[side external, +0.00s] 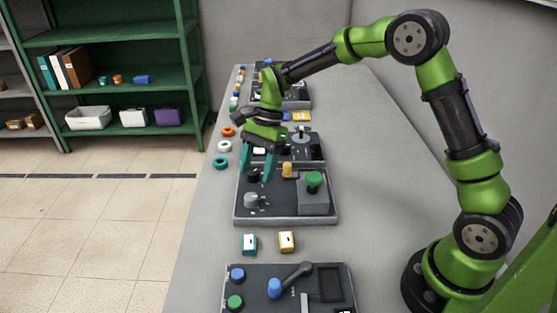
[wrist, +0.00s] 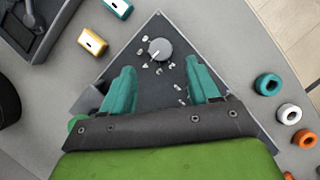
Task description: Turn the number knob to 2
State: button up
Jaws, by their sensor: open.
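The number knob is a grey round knob (side external: 252,200) on the front left of a dark panel (side external: 285,220) in the side external view. In the wrist view the knob (wrist: 160,49) shows a pale pointer line, with small pale marks around it too small to read. My gripper (side external: 260,173) is open, with teal fingers pointing down above the panel's left side, behind the knob. In the wrist view the gripper (wrist: 158,78) has its fingers spread wide on either side, with the knob beyond the tips and nothing held.
A green button (side external: 314,178) on a grey box and a yellow piece (side external: 287,170) are on the same panel. Teal and yellow blocks (side external: 287,241) lie in front. Orange, white and teal rings (side external: 221,162) lie along the left table edge. Other panels stand in front and behind.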

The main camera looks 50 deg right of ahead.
aim_at(251, 196)
jog(key=x, duration=0.6)
jog(key=shift+a+f, duration=0.15)
jog(key=shift+f, duration=0.2)
jog(key=c, duration=1)
jog(key=shift+c, duration=0.2)
